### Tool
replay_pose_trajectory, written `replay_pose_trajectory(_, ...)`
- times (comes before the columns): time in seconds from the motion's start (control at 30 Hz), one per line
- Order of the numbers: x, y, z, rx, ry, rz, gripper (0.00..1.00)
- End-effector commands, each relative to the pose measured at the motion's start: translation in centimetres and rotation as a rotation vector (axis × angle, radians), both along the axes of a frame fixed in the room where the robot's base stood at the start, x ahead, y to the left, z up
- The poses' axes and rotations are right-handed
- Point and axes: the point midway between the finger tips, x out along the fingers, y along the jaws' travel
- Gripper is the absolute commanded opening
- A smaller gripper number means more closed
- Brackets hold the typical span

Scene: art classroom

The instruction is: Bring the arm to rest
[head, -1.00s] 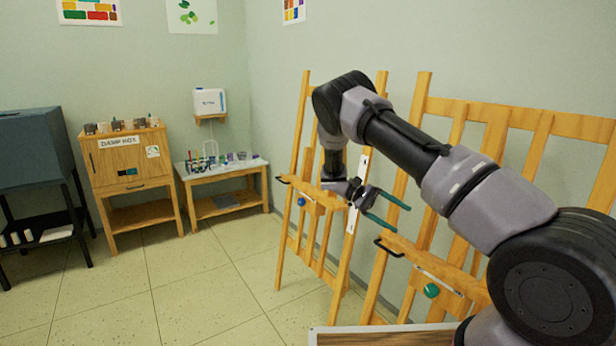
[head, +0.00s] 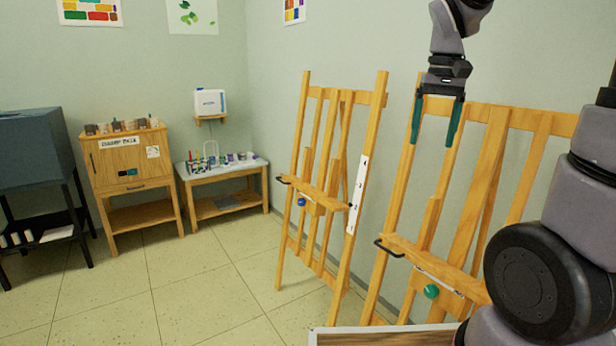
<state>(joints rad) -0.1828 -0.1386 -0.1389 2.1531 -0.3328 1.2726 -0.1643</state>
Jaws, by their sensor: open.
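My gripper (head: 434,135) hangs at the upper right of the head view with its two green fingers pointing down. The fingers are apart and nothing is between them. It shows in front of the upper part of the right easel (head: 470,230). I cannot tell how far it is from the easel's wood. My arm is folded up, and part of it runs out of the top of the picture.
A second wooden easel (head: 320,190) stands left of the right one. A wooden cabinet (head: 128,180) and a small table (head: 225,180) with jars stand at the back wall. A dark stand (head: 35,160) is at far left. The tiled floor (head: 185,280) is clear at centre left.

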Motion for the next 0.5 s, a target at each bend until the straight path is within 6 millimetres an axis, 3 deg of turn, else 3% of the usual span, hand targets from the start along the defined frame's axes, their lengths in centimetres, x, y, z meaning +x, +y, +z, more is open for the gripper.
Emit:
replay_pose_trajectory(0.2, -5.4, 0.8, 3.7, 0.114, -0.259, -0.092, 0.81)
replay_pose_trajectory(0.5, -10.1, 1.7, 5.4, 0.196, -0.508, -0.188, 0.81)
